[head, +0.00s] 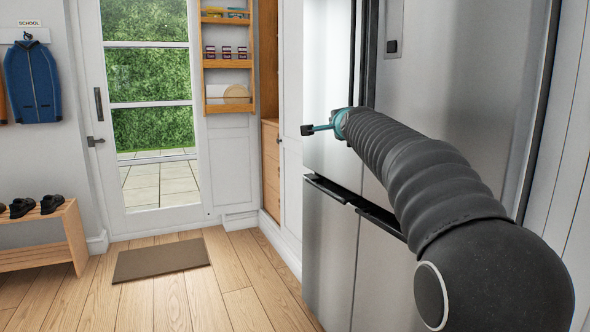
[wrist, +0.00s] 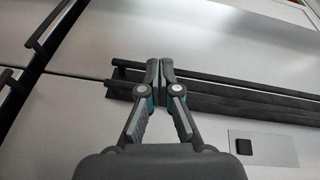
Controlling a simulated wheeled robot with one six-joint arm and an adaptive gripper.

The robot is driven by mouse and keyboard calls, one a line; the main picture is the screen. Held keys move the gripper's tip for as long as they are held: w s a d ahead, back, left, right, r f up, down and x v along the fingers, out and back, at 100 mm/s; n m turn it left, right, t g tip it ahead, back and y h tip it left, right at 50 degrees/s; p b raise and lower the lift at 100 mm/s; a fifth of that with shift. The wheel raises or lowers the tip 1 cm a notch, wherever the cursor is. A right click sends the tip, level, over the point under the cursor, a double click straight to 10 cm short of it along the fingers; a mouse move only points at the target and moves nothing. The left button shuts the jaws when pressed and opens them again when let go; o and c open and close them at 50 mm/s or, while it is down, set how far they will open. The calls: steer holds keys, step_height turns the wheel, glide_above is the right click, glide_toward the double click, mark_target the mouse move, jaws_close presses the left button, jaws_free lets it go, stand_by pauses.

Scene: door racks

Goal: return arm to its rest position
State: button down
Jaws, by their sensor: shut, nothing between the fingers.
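My arm (head: 400,165) reaches from the lower right across the front of a steel fridge (head: 455,85) in the head view.
A glazed door (head: 150,120) stands at the back left, with a mat (head: 160,259) on the floor. A wooden rack (head: 228,60) with jars hangs beside it. A shoe bench (head: 45,240) and a blue coat (head: 33,82) are at the left. The wooden floor is mostly clear.

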steer(key=s+a+f+n+g, duration=0.1)
steer(key=s+f+n+g, duration=0.4)
steer(key=f, duration=0.6)
steer(key=s+f+n+g, duration=0.2)
steer(key=s+f+n, duration=0.2)
steer(key=s+f, duration=0.45)
steer(key=s+f+n+g, duration=0.1)
steer(key=s+f, duration=0.4)
steer(key=s, duration=0.7)
steer(key=s+d+f+n+g, duration=0.1)
steer(key=s+f, duration=0.4)
steer(key=s, duration=0.7)
steer(key=s+f+n+g, duration=0.2)
steer(key=s+f+n, duration=0.2)
steer(key=s, duration=0.8)
steer(key=shift+s+d+f+g+h, duration=0.25)
steer(key=shift+s+f+g+h, duration=0.1)
steer(key=shift+f, duration=0.25)
